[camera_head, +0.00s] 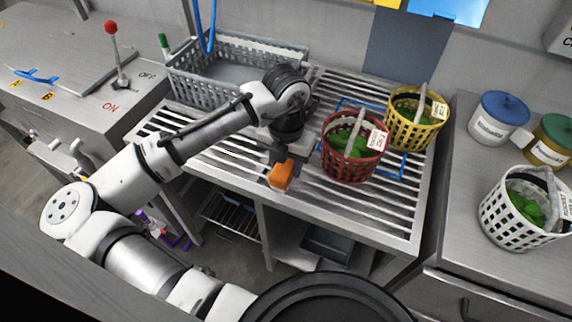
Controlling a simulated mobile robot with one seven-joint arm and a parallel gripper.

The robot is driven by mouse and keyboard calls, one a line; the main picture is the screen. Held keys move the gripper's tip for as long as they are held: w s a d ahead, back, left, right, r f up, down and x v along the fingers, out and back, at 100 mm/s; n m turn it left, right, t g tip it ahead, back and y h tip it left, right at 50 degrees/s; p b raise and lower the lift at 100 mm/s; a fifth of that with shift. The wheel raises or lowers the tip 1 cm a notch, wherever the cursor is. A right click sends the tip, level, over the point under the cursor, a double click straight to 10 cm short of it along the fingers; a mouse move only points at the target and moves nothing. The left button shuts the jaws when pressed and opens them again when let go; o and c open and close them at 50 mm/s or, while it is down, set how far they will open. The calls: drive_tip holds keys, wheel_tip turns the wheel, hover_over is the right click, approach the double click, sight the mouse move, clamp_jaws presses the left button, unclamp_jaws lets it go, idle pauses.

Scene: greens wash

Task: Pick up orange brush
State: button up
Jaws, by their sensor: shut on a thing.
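The orange brush (281,176) is a small orange block over the front part of the slatted metal rack (222,160). My gripper (284,160) points down from the end of my arm and is shut on the brush. The fingers partly hide the brush's upper part. I cannot tell whether its underside touches the slats or hangs a little above them.
A red basket of greens (340,165) stands close to the right of my gripper. A yellow basket (409,130) stands behind it. A grey crate (205,90) is at the back left. A white basket (507,225) and lidded canisters (492,122) are on the right counter.

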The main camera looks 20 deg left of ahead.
wheel_tip(320, 180, up, 17)
drive_tip(key=shift+r+b, duration=0.2)
drive_tip(key=shift+b, duration=0.25)
